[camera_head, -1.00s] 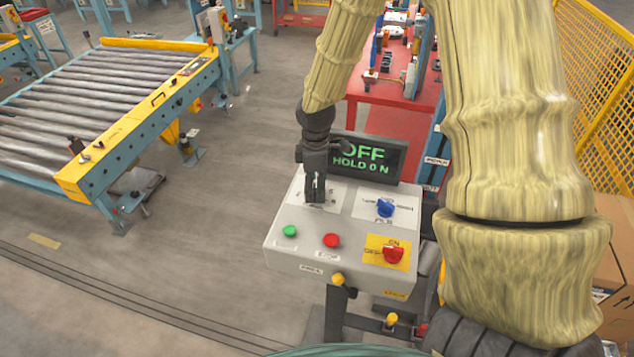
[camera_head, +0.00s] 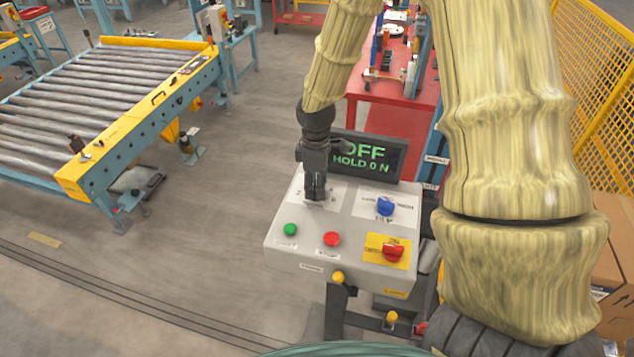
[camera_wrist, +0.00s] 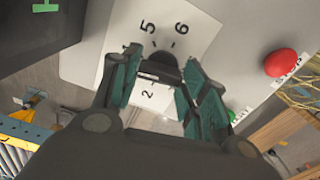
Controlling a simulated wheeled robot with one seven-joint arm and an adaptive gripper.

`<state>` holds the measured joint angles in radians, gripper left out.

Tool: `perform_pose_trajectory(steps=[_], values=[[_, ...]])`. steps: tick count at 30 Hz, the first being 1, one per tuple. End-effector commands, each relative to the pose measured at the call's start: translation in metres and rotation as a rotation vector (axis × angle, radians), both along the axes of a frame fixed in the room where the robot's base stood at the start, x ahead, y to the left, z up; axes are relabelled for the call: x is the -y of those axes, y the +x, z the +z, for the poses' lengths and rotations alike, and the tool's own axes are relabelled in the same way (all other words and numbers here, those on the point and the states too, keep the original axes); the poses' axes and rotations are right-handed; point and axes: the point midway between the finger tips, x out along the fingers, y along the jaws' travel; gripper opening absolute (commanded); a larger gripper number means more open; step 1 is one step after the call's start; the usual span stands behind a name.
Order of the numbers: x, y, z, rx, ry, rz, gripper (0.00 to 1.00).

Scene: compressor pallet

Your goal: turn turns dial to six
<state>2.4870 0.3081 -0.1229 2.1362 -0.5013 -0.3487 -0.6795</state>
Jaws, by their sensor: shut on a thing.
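The turns dial (camera_wrist: 163,68) is a dark round knob on a white label at the back left of the control box (camera_head: 275,246). In the wrist view the digits 5 and 6 show above it and a 2 below it. My gripper (camera_head: 315,194) points down onto the dial, and its fingers close around it in the wrist view (camera_wrist: 159,60). The fingers hide part of the dial and label, and I cannot tell which number it points to. The display (camera_head: 368,157) behind reads OFF and HOLD 0 N, partly covered by my gripper.
The box also carries a blue knob (camera_head: 385,206), a green button (camera_head: 290,229), a red button (camera_head: 331,239) and a red switch (camera_head: 393,251) on a yellow plate. A roller conveyor (camera_head: 95,105) stands left. A red table (camera_head: 365,88) stands behind.

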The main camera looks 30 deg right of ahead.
Motion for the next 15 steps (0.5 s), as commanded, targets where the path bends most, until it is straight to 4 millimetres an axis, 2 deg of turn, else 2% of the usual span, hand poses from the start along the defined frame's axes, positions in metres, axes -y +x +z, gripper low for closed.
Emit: perform_pose_trajectory(steps=[15], values=[[0.0012, 0.0014, 0.0017, 0.004, -0.002, -0.408, 0.2]])
